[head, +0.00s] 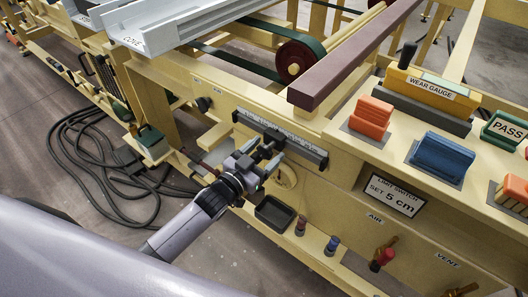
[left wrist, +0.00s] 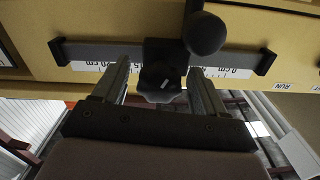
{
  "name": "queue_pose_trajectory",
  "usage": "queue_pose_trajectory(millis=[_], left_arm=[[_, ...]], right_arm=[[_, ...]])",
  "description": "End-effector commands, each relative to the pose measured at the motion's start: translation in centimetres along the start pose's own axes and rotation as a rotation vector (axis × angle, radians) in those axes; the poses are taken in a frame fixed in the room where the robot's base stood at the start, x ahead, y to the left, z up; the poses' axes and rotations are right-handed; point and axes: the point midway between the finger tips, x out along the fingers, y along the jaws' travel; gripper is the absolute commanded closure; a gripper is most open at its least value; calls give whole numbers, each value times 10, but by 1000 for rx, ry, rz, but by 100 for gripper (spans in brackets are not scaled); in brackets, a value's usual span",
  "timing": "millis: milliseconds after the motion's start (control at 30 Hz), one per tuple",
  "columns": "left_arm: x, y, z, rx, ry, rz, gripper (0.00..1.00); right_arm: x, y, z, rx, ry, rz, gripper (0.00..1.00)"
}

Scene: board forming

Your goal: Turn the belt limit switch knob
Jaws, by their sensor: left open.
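The belt limit switch is a dark slider on a rail with a white cm scale (head: 262,127) on the beige machine side. In the left wrist view, its black block (left wrist: 162,62) shows on the rail, with a round black ball knob (left wrist: 204,33) at the upper right. My left gripper (head: 266,154) is at the rail. In the left wrist view its open fingers (left wrist: 160,76) stand on either side of the block, apart from it as far as I can see. In the head view, the gripper hides most of the switch. My right gripper is not in view.
A sign (head: 395,196) reads "LIMIT SWITCH SET 5 cm". A black tray (head: 274,212) and small red and blue items stand on the ledge below. A maroon beam (head: 350,55) runs above. Orange and blue blocks lie on the right top. Cables (head: 95,160) lie on the floor.

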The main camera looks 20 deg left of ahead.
Motion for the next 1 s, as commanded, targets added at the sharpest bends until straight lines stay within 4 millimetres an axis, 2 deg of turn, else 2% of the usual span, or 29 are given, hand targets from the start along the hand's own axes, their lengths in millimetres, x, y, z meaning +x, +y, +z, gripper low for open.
queue_pose_trajectory(millis=[100, 267, 300, 900, 933, 1000], left_arm=[[0, 0, 0, 0, 0, 0, 28], [0, 0, 0, 0, 0, 0, 80], [0, 0, 0, 0, -1, 0, 84], [-2, 0, 4, 80, -9, 0, 84], [-2, 0, 4, 80, -10, 0, 44], [-2, 0, 4, 80, -8, 0, 28]], right_arm=[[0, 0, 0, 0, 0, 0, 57], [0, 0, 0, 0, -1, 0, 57], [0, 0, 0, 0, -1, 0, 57], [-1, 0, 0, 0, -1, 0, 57], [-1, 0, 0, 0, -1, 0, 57], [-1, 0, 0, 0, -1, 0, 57]])
